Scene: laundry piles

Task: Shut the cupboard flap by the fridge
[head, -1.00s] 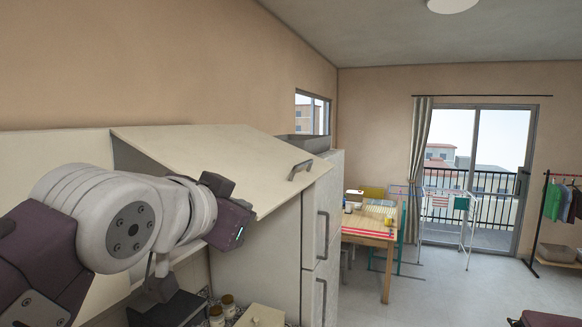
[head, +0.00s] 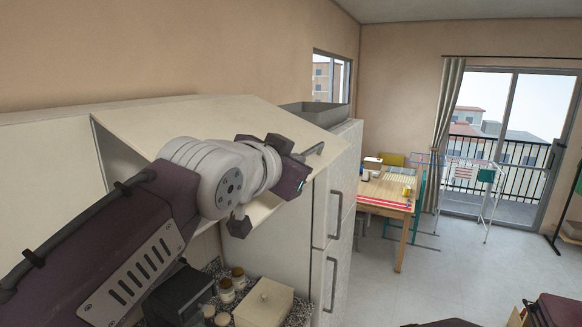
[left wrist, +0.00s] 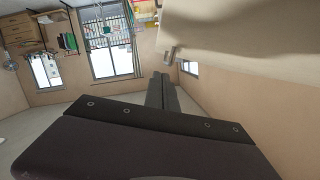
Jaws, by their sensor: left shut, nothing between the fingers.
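The cream cupboard flap (head: 205,125) stands raised and slanting out from the wall cupboard (head: 48,155), with the opening below it. Its grey bar handle (head: 314,152) is near the flap's front right edge. My left gripper (head: 292,176) is in front of the flap, just left of and below the handle; my arm covers part of the flap. In the left wrist view the left fingers (left wrist: 163,92) are shut and empty, with the pale flap (left wrist: 245,32) above right and its handle (left wrist: 171,55) near the fingertips. I cannot tell whether they touch. My right gripper is out of view.
The pale fridge (head: 335,215) stands right of the cupboard, with a grey tray (head: 312,115) on top. Below are jars (head: 227,288), a cream box (head: 264,303) and a dark appliance (head: 182,298) on the counter. Open floor (head: 450,270) lies right, beyond it a table (head: 388,195).

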